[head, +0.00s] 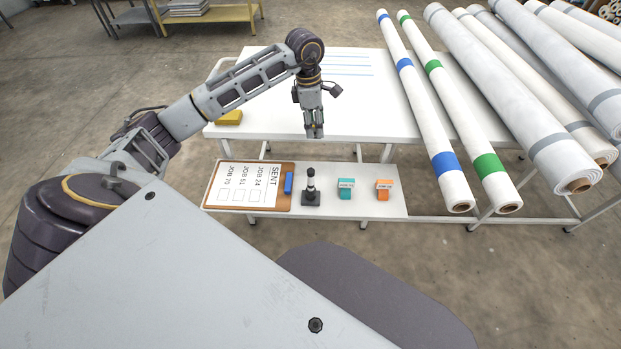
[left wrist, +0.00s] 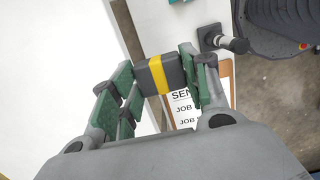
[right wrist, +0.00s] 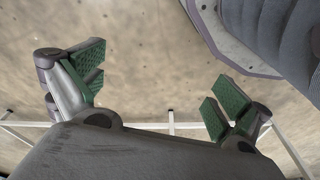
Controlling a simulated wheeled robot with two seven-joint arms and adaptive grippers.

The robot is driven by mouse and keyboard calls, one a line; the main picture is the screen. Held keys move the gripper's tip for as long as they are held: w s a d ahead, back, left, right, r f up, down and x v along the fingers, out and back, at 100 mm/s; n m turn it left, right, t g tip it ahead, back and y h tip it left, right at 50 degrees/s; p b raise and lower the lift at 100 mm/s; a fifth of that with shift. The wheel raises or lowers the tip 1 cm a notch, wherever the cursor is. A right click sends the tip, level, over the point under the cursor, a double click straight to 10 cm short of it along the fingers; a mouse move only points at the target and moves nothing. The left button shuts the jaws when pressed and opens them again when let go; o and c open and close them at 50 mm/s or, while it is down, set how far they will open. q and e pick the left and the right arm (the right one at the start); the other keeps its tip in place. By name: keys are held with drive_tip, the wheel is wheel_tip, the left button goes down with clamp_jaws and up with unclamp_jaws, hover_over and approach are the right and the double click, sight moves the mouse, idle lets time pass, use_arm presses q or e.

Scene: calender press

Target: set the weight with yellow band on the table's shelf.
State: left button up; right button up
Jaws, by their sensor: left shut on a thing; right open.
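The weight with yellow band (left wrist: 143,75), a dark grey block with a yellow stripe, is held between the green-padded fingers of my left gripper (left wrist: 161,76). In the head view my left gripper (head: 314,130) points down near the front edge of the white table (head: 370,115), and the weight is not clearly visible there. The shelf (head: 330,208) is a lower white ledge along the table's front. The held weight is off its surface. My right gripper (right wrist: 156,85) is open and empty above the floor in the right wrist view.
On the shelf are a clipboard (head: 212,198) with a job list, a blue block (head: 288,183), a black stamp-like object (head: 311,190), a teal box (head: 345,188) and an orange box (head: 383,189). A yellow object (head: 230,118) lies on the table. Long rolls (head: 440,120) overhang at right.

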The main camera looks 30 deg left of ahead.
drive_tip(key=shift+r, duration=0.15)
use_arm(q)
drive_tip(key=shift+f, duration=0.1)
drive_tip(key=shift+d+f, duration=0.1)
drive_tip(key=shift+f, duration=0.5)
wheel_tip(320, 180, down, 13)
drive_tip(key=shift+r+b, duration=0.1)
drive_tip(key=shift+b, duration=1.1)
use_arm(e)
drive_tip(key=r, duration=0.3)
drive_tip(key=a+r, duration=0.1)
drive_tip(key=r, duration=0.1)
drive_tip(key=shift+w, duration=0.25)
